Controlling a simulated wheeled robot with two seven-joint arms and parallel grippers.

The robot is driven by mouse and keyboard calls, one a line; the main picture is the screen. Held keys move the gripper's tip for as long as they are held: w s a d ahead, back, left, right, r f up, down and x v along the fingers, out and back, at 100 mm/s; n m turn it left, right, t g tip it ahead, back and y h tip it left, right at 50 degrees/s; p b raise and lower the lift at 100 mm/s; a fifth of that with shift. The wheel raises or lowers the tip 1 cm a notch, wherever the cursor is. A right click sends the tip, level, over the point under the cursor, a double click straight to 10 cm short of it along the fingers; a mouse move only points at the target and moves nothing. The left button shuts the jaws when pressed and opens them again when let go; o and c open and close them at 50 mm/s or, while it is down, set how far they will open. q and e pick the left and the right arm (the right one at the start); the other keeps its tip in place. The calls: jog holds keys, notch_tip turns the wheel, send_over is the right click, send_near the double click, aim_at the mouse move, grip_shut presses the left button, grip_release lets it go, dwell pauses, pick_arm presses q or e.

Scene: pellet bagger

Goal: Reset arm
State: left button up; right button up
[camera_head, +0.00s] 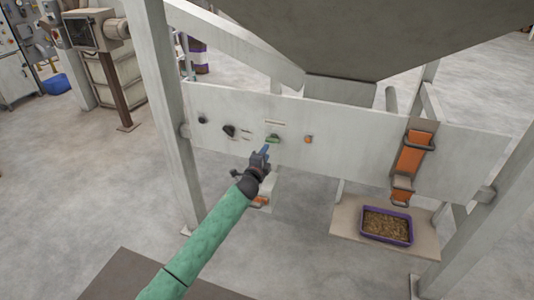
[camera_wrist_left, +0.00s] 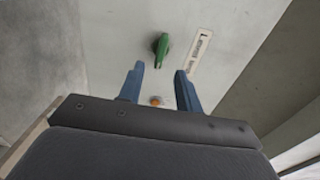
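My left gripper (camera_head: 265,152) is at the end of the green-sleeved arm, in front of the white control panel (camera_head: 360,155) of the bagger. In the left wrist view its two blue fingers (camera_wrist_left: 158,88) stand apart with nothing between them. A green switch (camera_head: 273,138) on the panel is just beyond the fingertips; it also shows in the left wrist view (camera_wrist_left: 161,48), apart from the fingers. An orange button (camera_head: 308,139) is to the right of the green switch. My right gripper is in neither view.
A black knob (camera_head: 229,130) sits left on the panel. An orange strap-like part (camera_head: 411,152) with metal bars is at the right. A purple tray (camera_head: 387,226) of pellets rests on a low board (camera_head: 345,228). Grey frame posts (camera_head: 165,110) flank the panel.

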pick_arm(q)
jog(key=shift+s, duration=0.1)
dwell(0.4)
jog(key=a+f+n+g+y, duration=0.4)
jog(key=a+f+n, duration=0.4)
jog(key=n, duration=0.4)
jog(key=s+a+f+n+g+y, duration=0.1)
jog(key=s+a+f+n+g, duration=0.15)
jog(key=s+f, duration=0.6)
jog(key=s+a+f+n+g, duration=0.25)
jog(key=s+f, duration=0.35)
jog(key=f, duration=0.5)
jog(key=s+a+f+n+g, duration=0.1)
jog(key=s+f+g, duration=0.1)
jog(key=s+f, duration=0.85)
jog(key=s+a+f+n+g, duration=0.1)
jog(key=s+a+f+g, duration=0.1)
jog(key=s+f, duration=0.9)
jog(key=s+f+g, duration=0.1)
jog(key=s+f, duration=0.2)
jog(key=s, duration=1)
jog(key=s+f+g, duration=0.1)
jog(key=s+f, duration=0.2)
jog(key=s, duration=1.1)
jog(key=shift+s+f+g, duration=0.25)
jog(key=shift+s+g, duration=0.05)
